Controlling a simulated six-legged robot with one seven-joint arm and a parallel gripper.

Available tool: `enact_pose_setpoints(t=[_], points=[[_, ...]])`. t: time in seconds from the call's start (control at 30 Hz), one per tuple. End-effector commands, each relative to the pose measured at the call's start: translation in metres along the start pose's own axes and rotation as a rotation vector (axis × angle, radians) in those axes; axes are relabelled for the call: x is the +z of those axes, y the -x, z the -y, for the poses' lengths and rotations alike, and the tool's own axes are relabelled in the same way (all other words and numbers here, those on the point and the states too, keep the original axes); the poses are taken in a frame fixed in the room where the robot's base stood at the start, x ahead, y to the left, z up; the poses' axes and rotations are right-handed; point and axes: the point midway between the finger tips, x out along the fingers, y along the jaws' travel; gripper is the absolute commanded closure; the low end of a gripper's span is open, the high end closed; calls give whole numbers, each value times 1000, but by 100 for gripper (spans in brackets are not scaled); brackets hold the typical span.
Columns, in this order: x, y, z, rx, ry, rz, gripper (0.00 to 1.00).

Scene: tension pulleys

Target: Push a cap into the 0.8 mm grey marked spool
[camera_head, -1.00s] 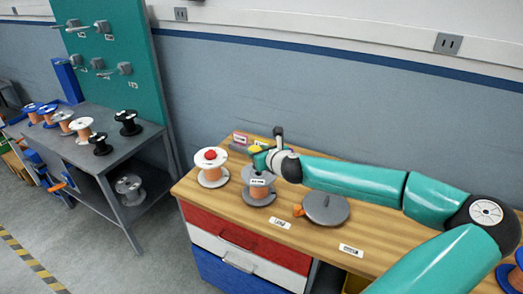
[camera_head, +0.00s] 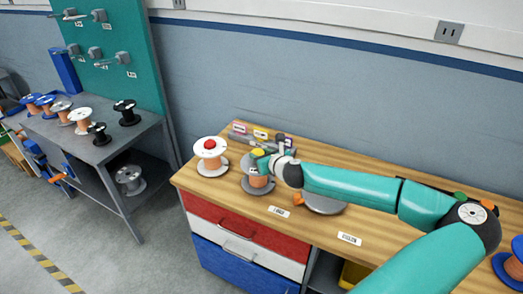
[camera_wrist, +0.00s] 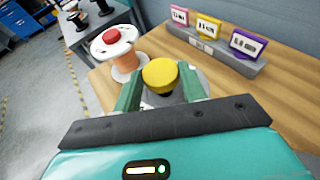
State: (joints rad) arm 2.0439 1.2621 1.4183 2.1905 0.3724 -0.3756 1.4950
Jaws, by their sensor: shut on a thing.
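The grey spool (camera_head: 248,186) with copper wire stands on the wooden bench, right of a white spool. My gripper (camera_head: 262,159) is over its top and hides part of its upper flange. The fingers are shut on a yellow cap (camera_head: 258,153). In the wrist view the yellow cap (camera_wrist: 160,74) sits between the two green fingertips, over the grey flange. I cannot tell whether the cap touches the hub or is inside it. The spool's marking is not readable.
The white spool (camera_head: 210,164) with a red cap on top stands close on the left. A grey holder (camera_wrist: 222,50) with pink, yellow and purple cards is behind. A round grey disc (camera_head: 325,205) lies partly under my arm. More spools fill the side table (camera_head: 75,140).

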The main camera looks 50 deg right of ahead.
Motion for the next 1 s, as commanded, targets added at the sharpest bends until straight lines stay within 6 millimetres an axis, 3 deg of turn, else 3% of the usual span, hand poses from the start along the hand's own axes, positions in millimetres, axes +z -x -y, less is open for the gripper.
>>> enact_pose_setpoints(t=[1.0], points=[[-8, -2, 0, 0, 0, 0, 80]])
